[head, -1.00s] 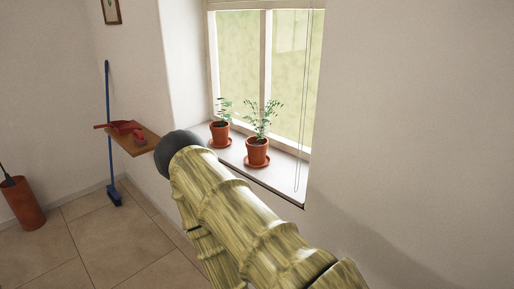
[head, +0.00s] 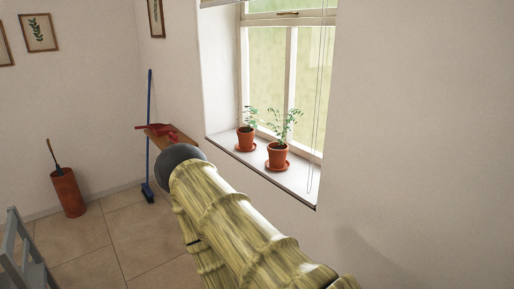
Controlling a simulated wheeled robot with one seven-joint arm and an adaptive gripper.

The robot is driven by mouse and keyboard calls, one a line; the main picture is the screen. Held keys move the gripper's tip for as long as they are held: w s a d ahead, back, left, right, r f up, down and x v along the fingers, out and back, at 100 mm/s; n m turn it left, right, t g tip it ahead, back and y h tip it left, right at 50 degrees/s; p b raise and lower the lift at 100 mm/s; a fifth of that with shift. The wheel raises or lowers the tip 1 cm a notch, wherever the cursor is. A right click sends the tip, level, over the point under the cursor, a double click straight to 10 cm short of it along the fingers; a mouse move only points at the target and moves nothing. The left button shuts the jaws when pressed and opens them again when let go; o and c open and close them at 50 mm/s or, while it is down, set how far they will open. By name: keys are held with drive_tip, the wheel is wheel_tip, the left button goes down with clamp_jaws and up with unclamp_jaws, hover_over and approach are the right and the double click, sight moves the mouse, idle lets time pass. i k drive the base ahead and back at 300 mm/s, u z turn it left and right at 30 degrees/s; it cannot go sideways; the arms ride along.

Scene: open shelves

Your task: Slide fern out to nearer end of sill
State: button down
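Two potted plants with feathery green leaves stand upright on the white window sill (head: 301,184), each in a terracotta pot on a round saucer. The nearer plant (head: 279,152) is the larger, around the middle of the sill. The farther plant (head: 247,131) is smaller and stands to its left, near the sill's far end. I cannot tell which one is meant by the fern. The sill's nearer end at the right is bare. My arm reaches up from the bottom of the view, left of and below the sill. My gripper cannot be made out.
A window cord (head: 318,120) hangs over the sill's nearer end. A small wooden shelf (head: 161,131) with a red dustpan (head: 152,127) is beyond my arm. A blue broom (head: 149,150), an umbrella stand (head: 68,192) and a grey chair (head: 24,258) are at left.

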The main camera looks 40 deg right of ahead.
sight(277, 151)
drive_tip(key=z, duration=0.05)
drive_tip(key=i, duration=3.05)
drive_tip(key=z, duration=0.7)
